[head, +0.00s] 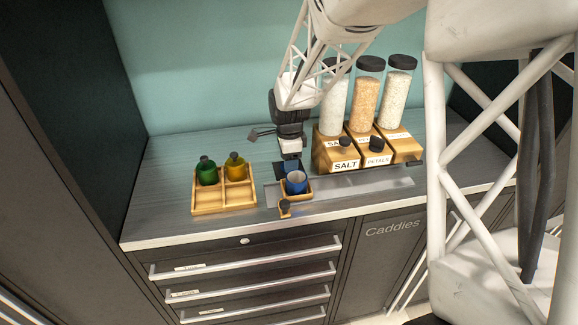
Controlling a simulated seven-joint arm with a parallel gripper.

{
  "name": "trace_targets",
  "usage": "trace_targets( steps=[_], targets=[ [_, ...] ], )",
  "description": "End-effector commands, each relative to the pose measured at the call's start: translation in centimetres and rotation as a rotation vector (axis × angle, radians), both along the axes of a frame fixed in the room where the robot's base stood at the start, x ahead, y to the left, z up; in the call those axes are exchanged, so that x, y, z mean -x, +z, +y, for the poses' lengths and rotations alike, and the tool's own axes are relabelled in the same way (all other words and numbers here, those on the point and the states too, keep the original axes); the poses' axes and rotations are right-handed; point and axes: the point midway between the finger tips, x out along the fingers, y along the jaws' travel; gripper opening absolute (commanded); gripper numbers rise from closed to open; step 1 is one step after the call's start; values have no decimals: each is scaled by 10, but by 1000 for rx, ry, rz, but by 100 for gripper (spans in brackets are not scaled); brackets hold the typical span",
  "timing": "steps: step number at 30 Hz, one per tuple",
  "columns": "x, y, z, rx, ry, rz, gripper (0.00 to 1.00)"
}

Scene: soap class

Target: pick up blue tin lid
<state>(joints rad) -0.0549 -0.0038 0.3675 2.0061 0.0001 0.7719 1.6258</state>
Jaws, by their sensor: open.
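A blue tin (297,183) stands upright in a small wooden holder (308,190) near the counter's front edge. Its top looks pale or open; I cannot make out a separate lid on it for sure. My gripper (291,167) points down just behind and above the tin, with its jaws open. A dark blue patch shows at the fingertips; I cannot tell whether it is part of the gripper or the lid. The gripper partly hides the space behind the tin, and contact cannot be told.
A wooden tray (222,208) with a green bottle (207,173) and an amber bottle (236,168) stands left. Tall jars (367,95) in wooden dispensers labelled SALT and PETALS stand right. A metal strip (360,185) runs along the front. The counter's left back is clear.

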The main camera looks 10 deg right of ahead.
Motion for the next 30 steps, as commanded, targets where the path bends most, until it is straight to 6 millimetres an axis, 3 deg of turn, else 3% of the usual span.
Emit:
trace_targets(
  steps=[1, 10, 23, 30],
  targets=[
    [0, 0, 0, 0, 0, 0, 49],
    [0, 0, 0, 0, 0, 0, 3],
    [0, 3, 0, 0, 0, -1, 1],
    [0, 24, 0, 0, 0, -3, 1]
  ],
)
